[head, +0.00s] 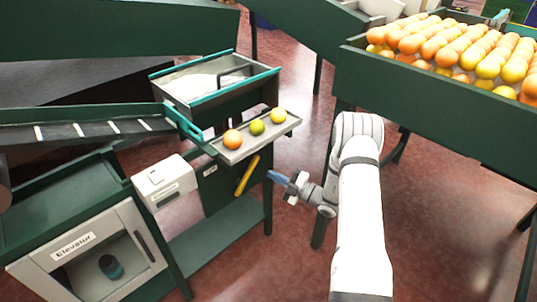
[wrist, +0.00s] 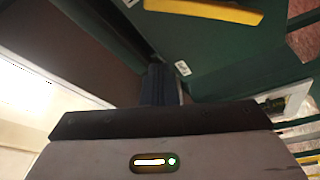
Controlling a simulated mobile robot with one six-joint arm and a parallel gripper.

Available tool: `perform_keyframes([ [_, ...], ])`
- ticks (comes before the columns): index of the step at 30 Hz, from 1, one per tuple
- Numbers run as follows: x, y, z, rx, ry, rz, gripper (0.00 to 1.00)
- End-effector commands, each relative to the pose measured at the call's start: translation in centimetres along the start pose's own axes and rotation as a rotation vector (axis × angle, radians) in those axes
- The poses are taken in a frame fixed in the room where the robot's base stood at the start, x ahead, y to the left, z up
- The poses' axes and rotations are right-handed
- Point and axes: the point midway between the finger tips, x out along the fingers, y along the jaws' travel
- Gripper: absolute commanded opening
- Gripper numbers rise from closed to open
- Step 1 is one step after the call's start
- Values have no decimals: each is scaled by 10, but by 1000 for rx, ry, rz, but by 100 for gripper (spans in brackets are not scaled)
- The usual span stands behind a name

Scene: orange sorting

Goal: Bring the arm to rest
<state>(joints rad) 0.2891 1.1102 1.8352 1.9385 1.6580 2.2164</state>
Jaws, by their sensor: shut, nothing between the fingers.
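My white arm (head: 360,205) reaches up from the bottom right of the head view and bends at its elbow, with the wrist turned to the left. My gripper (head: 272,176) is shut and empty, in free air just right of the green stand under the small tray. In the wrist view the blue fingers (wrist: 158,85) are together, partly hidden behind the dark gripper body. A yellow handle (head: 247,175) on the stand is close to the left of the gripper. It also shows at the top of the wrist view (wrist: 205,11).
A large green bin (head: 430,105) full of oranges stands at the right. The elevator cabinet (head: 90,255) is lower left. Red floor (head: 450,230) is open at the right.

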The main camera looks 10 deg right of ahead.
Motion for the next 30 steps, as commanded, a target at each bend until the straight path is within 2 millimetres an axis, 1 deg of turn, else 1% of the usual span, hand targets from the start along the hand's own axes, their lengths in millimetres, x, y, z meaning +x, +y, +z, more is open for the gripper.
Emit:
perform_keyframes([
  [3, 0, 1, -1, -3, 2, -1, 0],
  [5, 2, 4, -5, -20, 12, -11, 0],
  [8, 11, 18, -26, -111, 64, -59, 0],
  [11, 24, 39, -64, -284, 164, -143, 0],
  [12, 27, 48, -84, -371, 217, -182, 0],
  [14, 31, 59, -113, -512, 304, -239, 0],
  [15, 31, 66, -132, -607, 364, -273, 0],
  [19, 26, 83, -190, -919, 573, -367, 0],
  [21, 19, 91, -219, -1088, 695, -407, 0],
  [24, 4, 101, -256, -1330, 884, -447, 0],
  [27, -15, 110, -289, -1567, 1088, -469, 0],
  [30, -37, 121, -316, -1798, 1309, -472, 0],
])
